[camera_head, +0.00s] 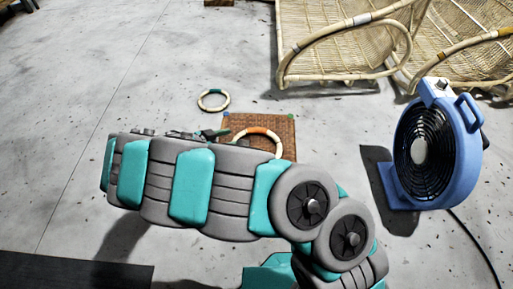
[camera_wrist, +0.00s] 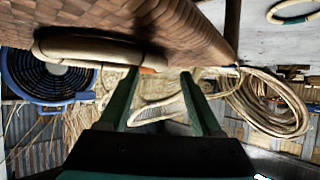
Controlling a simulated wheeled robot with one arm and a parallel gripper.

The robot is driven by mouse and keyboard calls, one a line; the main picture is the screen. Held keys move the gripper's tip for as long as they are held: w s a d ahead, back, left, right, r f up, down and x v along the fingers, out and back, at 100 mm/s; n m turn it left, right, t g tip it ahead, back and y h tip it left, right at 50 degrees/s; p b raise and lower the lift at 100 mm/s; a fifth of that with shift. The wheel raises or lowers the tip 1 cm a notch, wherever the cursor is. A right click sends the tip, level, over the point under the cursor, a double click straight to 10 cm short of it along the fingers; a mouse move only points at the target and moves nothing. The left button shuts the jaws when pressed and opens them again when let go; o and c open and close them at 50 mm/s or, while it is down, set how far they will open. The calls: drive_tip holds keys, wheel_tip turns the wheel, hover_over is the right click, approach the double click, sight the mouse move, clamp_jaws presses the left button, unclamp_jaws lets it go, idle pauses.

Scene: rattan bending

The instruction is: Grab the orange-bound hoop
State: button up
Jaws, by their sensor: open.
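The orange-bound hoop (camera_head: 262,130) is a pale rattan ring with an orange wrap. It lies on a brown woven mat (camera_head: 287,122), and my arm hides its near part in the head view. In the wrist view the hoop (camera_wrist: 85,48) reaches in from the left, beside the mat (camera_wrist: 170,25). Its orange wrap shows just beyond and between the fingertips, close to the left finger. My gripper (camera_wrist: 159,74) is open, with nothing clasped between its dark green fingers. In the head view my gripper (camera_head: 214,134) is small and partly hidden, left of the hoop.
A green-bound hoop (camera_head: 213,100) lies on the floor beyond the mat, to the left. A blue fan (camera_head: 440,150) stands at the right with a cable behind it. Rattan chairs (camera_head: 340,40) stand at the back right. The floor at left is clear.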

sight(237, 136)
drive_tip(key=x, duration=0.3)
drive_tip(key=shift+w+d, duration=0.1)
drive_tip(key=shift+d, duration=0.05)
clamp_jaws()
idle(0.4)
